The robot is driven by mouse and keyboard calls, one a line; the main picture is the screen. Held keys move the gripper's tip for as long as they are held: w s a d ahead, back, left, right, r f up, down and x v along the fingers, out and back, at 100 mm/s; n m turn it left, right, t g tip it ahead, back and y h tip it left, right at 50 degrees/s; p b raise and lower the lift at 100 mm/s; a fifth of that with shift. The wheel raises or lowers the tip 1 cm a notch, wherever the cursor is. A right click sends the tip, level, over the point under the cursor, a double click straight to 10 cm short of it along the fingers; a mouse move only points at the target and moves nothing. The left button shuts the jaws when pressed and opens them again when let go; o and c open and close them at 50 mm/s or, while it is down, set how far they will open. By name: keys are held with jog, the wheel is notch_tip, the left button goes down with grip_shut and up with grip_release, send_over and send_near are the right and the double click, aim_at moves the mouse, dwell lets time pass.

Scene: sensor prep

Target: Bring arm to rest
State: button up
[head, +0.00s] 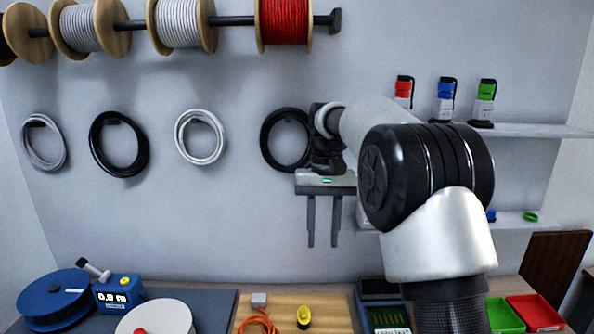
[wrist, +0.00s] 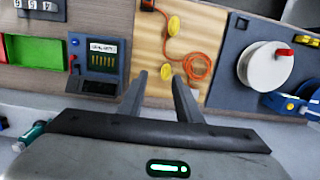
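My gripper (head: 322,240) hangs in the middle of the head view, in front of the grey back wall, with its two fingers pointing down. The fingers are apart with nothing between them. The gripper is high above the bench, over the wooden board (head: 279,323). My arm reaches up from the lower right and bends over to the left. In the wrist view my gripper (wrist: 158,76) is also open, with clear space between the fingers and the wooden board (wrist: 151,40) below.
An orange cable (wrist: 200,55) and yellow pieces lie on the board. A tester (wrist: 98,62) and a spool (wrist: 268,64) flank it. Coiled cables hang on the wall, below a rod of spools (head: 180,22). Shelves (head: 540,130) and red and green bins (head: 535,312) are at right.

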jog(key=s+d+r+t+p, duration=0.1)
jog(key=s+d+r+t, duration=0.15)
jog(key=s+r, duration=0.4)
jog(key=s+d+r+t, duration=0.2)
jog(key=s+d+r, duration=0.1)
jog(key=s, duration=0.6)
jog(key=s+d+f+t, duration=0.1)
jog(key=s+f, duration=0.1)
jog(key=s, duration=0.4)
jog(key=s+d+f+t, duration=0.1)
jog(key=s+f, duration=0.2)
jog(key=s, duration=0.4)
jog(key=shift+s+d+t+p, duration=0.3)
jog(key=shift+t+p, duration=0.05)
jog(key=shift+p, duration=0.05)
jog(key=shift+a, duration=0.1)
